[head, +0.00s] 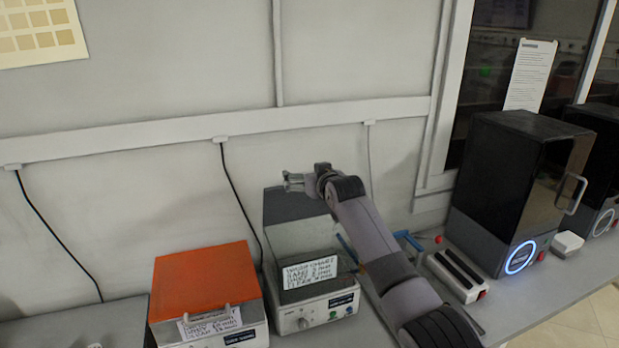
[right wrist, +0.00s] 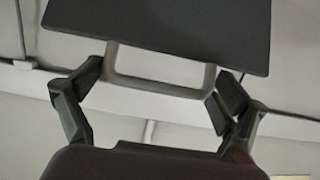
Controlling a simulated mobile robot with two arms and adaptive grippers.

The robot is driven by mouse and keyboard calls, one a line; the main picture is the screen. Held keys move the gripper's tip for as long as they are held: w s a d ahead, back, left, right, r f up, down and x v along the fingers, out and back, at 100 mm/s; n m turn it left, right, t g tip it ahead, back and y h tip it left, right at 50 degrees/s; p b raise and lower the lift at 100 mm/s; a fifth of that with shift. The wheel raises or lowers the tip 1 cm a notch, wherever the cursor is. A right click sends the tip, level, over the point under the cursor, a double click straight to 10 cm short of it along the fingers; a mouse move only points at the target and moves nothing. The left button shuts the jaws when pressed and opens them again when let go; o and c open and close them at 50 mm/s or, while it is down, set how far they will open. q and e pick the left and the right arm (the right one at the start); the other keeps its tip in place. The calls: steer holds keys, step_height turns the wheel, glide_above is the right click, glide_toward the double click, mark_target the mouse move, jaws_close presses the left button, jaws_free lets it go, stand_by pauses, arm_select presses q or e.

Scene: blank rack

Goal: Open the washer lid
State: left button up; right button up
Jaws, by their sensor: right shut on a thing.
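The washer (head: 318,308) is a pale box with a knob on its front and a handwritten note. Its dark grey lid (head: 290,210) stands raised, roughly upright, against the wall side. My right gripper (head: 293,181) is at the lid's top edge. My arm hides part of the washer's right surroundings. My left gripper is not in view.
An orange-lidded box (head: 205,285), closed, stands left of the washer. To the right are a white block with dark slots (head: 457,275) and a black cabinet with a blue-lit ring (head: 515,190). Black cords hang from the wall rail (head: 170,135).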

steer(key=shift+r, duration=0.3)
steer(key=o, duration=1.3)
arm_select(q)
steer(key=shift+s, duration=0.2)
arm_select(e)
steer(key=shift+o, duration=0.3)
steer(key=shift+s, duration=0.15)
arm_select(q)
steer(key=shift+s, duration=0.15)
arm_select(e)
steer(key=shift+f, duration=0.15)
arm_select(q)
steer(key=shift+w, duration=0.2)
arm_select(e)
steer(key=v, duration=1.2)
